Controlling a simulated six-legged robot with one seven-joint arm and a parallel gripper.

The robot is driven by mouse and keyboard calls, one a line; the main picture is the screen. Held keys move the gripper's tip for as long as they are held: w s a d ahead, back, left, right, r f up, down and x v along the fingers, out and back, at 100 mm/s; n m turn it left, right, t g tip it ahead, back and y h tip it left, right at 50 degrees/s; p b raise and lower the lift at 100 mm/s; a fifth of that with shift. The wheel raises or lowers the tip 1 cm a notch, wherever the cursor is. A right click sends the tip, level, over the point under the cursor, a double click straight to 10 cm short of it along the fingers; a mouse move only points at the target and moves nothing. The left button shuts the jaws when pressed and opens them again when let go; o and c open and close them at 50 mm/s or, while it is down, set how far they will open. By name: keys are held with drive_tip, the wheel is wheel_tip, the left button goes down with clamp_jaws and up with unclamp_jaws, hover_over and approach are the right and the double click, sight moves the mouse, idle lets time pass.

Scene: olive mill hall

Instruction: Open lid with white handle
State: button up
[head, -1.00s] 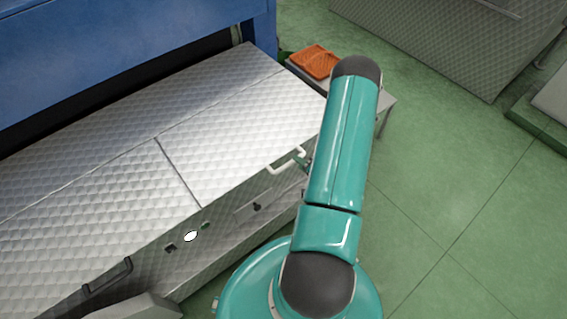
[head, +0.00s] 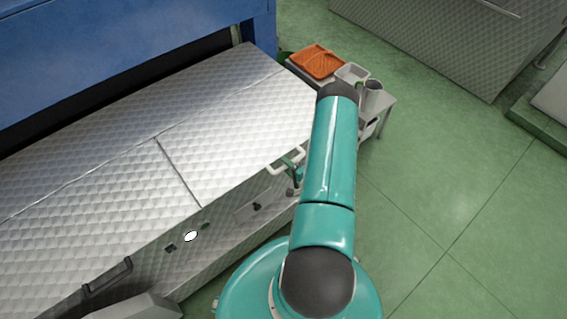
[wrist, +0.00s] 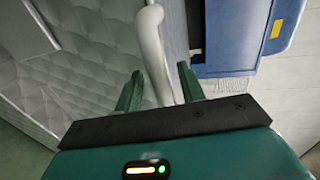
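The white handle (head: 286,160) is a bent bar on the front edge of the right quilted metal lid (head: 235,125). This lid lies flat, level with the panel to its left. In the wrist view the white handle (wrist: 152,52) runs up between the two green fingers of my gripper (wrist: 160,85). In the head view my gripper (head: 293,173) is at the handle, partly hidden behind my arm.
A small side table (head: 388,104) beyond my arm holds an orange tray (head: 317,62), a pale container (head: 352,73) and a grey cup (head: 373,95). Green floor (head: 440,190) on the right is clear.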

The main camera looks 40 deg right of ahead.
drive_tip(key=x, duration=0.3)
drive_tip(key=shift+s, duration=0.1)
clamp_jaws()
drive_tip(key=shift+r, duration=0.1)
